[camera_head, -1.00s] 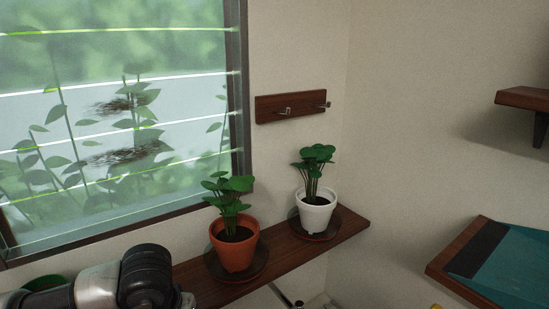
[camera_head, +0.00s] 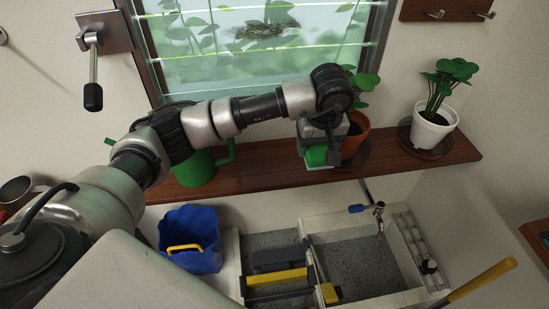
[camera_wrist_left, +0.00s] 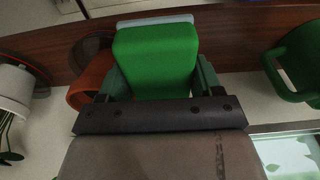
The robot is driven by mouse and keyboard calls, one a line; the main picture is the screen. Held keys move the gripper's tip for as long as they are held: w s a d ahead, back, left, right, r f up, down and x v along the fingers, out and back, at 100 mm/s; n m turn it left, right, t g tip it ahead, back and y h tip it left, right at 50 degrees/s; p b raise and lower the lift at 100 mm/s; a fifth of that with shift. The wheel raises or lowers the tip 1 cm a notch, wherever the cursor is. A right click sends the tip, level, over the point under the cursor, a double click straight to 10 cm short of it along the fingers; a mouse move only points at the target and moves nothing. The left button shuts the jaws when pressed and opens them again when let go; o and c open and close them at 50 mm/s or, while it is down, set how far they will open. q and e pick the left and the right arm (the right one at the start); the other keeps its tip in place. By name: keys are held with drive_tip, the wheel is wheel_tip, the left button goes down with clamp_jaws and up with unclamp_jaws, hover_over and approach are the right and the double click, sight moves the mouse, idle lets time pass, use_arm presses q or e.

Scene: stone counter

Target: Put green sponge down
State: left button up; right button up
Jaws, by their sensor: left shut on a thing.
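The green sponge (camera_head: 317,155) is held in my left gripper (camera_head: 321,150), in front of the wooden shelf (camera_head: 250,177) below the window. In the left wrist view the sponge (camera_wrist_left: 156,55) fills the space between the two fingers, with a pale layer at its far edge. My left gripper is shut on it. Whether the sponge touches the shelf cannot be told. My right gripper is not in view.
A terracotta pot (camera_head: 354,136) stands close beside the held sponge, and a white pot (camera_head: 432,127) farther right. A green watering can (camera_head: 195,168) stands on the shelf to the left. Below are a blue bin (camera_head: 190,238) and a sink (camera_head: 355,262).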

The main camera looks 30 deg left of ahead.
use_arm(q)
drive_tip(key=p, duration=0.4)
hover_over(274, 164)
drive_tip(key=f, duration=0.6)
drive_tip(key=shift+s+d+f, duration=0.15)
drive_tip(key=shift+d+f, duration=0.05)
drive_tip(key=shift+f, duration=0.1)
wheel_tip(274, 164, down, 4)
drive_tip(key=shift+a+r+p, duration=0.1)
drive_tip(key=shift+p, duration=0.95)
drive_tip(key=shift+f, duration=0.25)
drive_tip(key=shift+f, duration=0.2)
drive_tip(key=o, duration=1)
drive_tip(key=shift+r, duration=0.1)
